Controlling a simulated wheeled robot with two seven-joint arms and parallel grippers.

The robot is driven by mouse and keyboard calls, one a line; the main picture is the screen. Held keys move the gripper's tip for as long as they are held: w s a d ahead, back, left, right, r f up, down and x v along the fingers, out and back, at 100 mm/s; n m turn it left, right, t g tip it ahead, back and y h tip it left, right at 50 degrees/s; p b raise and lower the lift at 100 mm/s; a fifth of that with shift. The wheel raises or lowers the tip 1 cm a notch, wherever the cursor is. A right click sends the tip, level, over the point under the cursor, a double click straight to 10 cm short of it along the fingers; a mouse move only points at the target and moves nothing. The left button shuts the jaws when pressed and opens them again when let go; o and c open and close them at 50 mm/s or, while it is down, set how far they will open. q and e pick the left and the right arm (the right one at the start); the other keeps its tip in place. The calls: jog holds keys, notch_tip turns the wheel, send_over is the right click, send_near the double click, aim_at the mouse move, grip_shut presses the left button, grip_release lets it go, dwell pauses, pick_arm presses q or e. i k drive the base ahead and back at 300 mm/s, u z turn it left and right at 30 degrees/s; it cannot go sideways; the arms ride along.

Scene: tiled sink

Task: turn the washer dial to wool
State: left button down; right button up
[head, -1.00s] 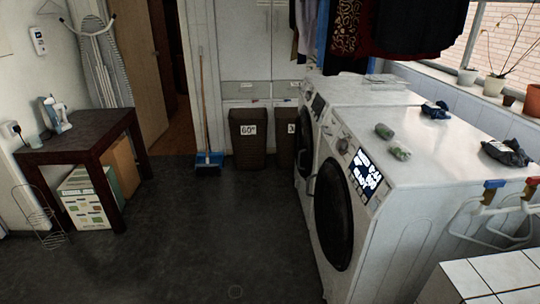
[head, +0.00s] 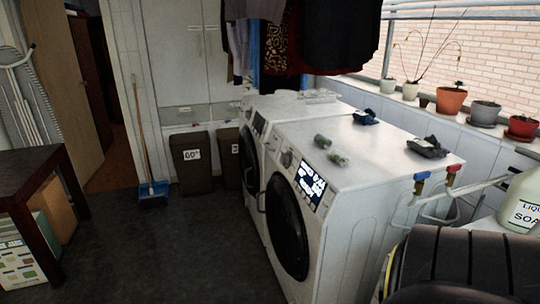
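The near white washer (head: 342,222) stands right of centre with its round dark door (head: 288,228) facing left. A small round dial (head: 286,159) sits on its control panel, left of the lit display (head: 309,186). The dial's pointer and its labels are too small to read. A second white washer (head: 285,106) stands behind it, with a dark display (head: 259,124) on its panel. Neither of my grippers is in view.
A dark ribbed object (head: 480,262) and soap bottle (head: 522,203) occupy the lower right. A dark table (head: 40,175) stands left. The floor (head: 165,255) between is clear.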

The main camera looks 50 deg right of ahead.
aim_at(285, 158)
jog(key=z, duration=0.2)
jog(key=i, duration=2.2)
jog(key=z, duration=0.85)
jog(key=i, duration=1.75)
jog(key=z, duration=2)
jog(key=i, duration=0.95)
jog(key=z, duration=0.7)
